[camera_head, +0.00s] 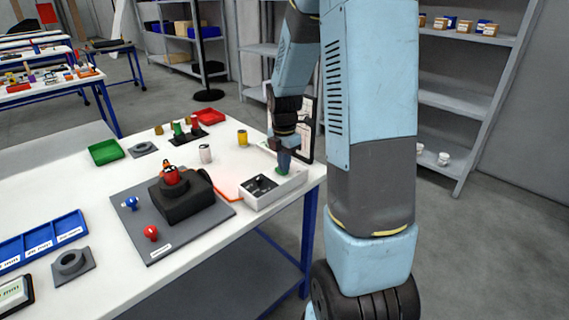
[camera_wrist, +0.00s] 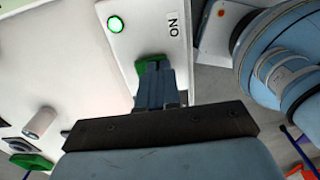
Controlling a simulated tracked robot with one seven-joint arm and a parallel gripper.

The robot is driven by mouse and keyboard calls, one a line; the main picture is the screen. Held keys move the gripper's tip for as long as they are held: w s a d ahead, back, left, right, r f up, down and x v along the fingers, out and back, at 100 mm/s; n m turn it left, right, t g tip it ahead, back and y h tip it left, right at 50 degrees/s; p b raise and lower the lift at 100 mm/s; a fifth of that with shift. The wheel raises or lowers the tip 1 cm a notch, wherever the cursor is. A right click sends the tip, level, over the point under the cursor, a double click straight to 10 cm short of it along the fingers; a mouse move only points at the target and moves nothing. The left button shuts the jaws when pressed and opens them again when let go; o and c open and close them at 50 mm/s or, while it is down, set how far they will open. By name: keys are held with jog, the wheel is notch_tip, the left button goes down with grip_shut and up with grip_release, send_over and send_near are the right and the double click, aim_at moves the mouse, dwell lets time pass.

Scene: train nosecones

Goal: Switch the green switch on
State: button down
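The green switch (camera_wrist: 143,66) sits on a white panel (camera_wrist: 122,48) in the wrist view, partly hidden by my fingertips. A round green lamp (camera_wrist: 116,24) on the panel is lit, and an "ON" label (camera_wrist: 174,23) is beside it. My gripper (camera_wrist: 156,68) has its fingers close together, with the tips at the switch and apparently touching it. In the head view, my gripper (camera_head: 284,159) points down at the green switch (camera_head: 281,171) by the table's right edge. The switch's exact tilt is hidden.
A white box with dark compartments (camera_head: 268,202) stands near the switch. A grey mat (camera_head: 160,246) holds a black fixture (camera_head: 185,203) and small red and blue knobs. Cans, a green tray (camera_head: 106,152) and a blue tray (camera_head: 42,240) are farther left. Shelves stand behind.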

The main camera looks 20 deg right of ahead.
jog(key=shift+w+a+f, duration=0.1)
jog(key=shift+a+f, duration=0.05)
jog(key=shift+f, duration=0.25)
jog(key=shift+a, duration=0.1)
jog(key=shift+w+r, duration=0.25)
jog(key=shift+r, duration=0.15)
notch_tip(320, 180, up, 14)
jog(key=shift+s+d, duration=0.25)
jog(key=shift+s, duration=0.05)
jog(key=shift+w, duration=0.15)
dwell(0.6)
notch_tip(320, 180, down, 14)
dwell(0.7)
